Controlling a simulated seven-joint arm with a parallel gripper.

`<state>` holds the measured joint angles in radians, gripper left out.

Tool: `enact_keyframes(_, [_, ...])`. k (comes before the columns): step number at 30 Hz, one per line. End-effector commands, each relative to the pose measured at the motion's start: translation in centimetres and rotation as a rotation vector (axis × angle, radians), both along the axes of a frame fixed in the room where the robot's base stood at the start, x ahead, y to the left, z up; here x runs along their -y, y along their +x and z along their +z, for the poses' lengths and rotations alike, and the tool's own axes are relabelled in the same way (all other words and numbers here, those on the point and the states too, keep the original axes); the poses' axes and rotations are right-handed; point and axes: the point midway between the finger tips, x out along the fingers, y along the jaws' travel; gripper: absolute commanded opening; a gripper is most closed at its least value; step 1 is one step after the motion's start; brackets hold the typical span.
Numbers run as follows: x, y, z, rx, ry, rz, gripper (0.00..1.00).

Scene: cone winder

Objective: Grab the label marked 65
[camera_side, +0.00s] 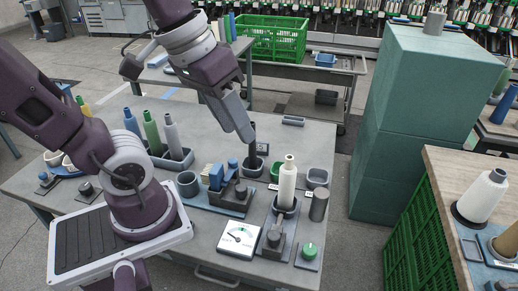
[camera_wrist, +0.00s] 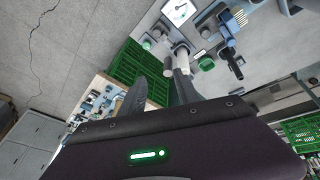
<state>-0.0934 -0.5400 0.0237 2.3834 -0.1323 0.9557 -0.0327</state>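Small white labels sit among the fittings on the grey worktable; one (camera_side: 262,147) is near the black upright post and another (camera_side: 273,187) is just left of the white cone. Their print is too small to read, so I cannot tell which is marked 65. My gripper (camera_side: 245,132) points down above the back middle of the table, close to the black post (camera_side: 252,152). In the wrist view my gripper's two grey fingers (camera_wrist: 157,92) stand apart, with nothing seen between them but the background. The gripper looks open and empty.
The white cone (camera_side: 287,184) stands upright at the front right, near a dial gauge (camera_side: 239,238) and a green knob (camera_side: 309,251). Blue, green and grey cones stand in a tray (camera_side: 172,160) at left. A tall teal block (camera_side: 405,125) stands right of the table.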

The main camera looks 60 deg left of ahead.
Motion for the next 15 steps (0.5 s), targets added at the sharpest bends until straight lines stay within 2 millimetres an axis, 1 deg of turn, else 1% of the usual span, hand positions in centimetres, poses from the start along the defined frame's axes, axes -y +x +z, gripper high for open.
enact_keyframes(1, [-0.4, 2.6, 0.1, -0.087, -0.094, 0.111, 0.38])
enact_keyframes(2, [-0.8, 4.4, 0.1, -0.136, -0.159, 0.183, 0.38])
enact_keyframes(3, [-1.5, 6.8, 0.0, -0.196, -0.248, 0.281, 0.38])
enact_keyframes(5, [-3.0, 10.5, -0.6, -0.279, -0.380, 0.427, 0.38])
enact_keyframes(6, [-4.5, 13.0, -1.4, -0.329, -0.468, 0.525, 0.38])
enact_keyframes(8, [-7.2, 16.5, -3.0, -0.397, -0.601, 0.671, 0.38])
enact_keyframes(9, [-9.4, 18.6, -4.5, -0.437, -0.690, 0.769, 0.38])
enact_keyframes(11, [-13.1, 21.4, -7.2, -0.487, -0.825, 0.911, 0.38])
enact_keyframes(12, [-15.8, 22.9, -9.3, -0.515, -0.916, 1.006, 0.38])
enact_keyframes(14, [-20.0, 24.5, -12.9, -0.550, -1.052, 1.140, 0.38])
enact_keyframes(15, [-22.8, 25.0, -15.7, -0.566, -1.143, 1.227, 0.38])
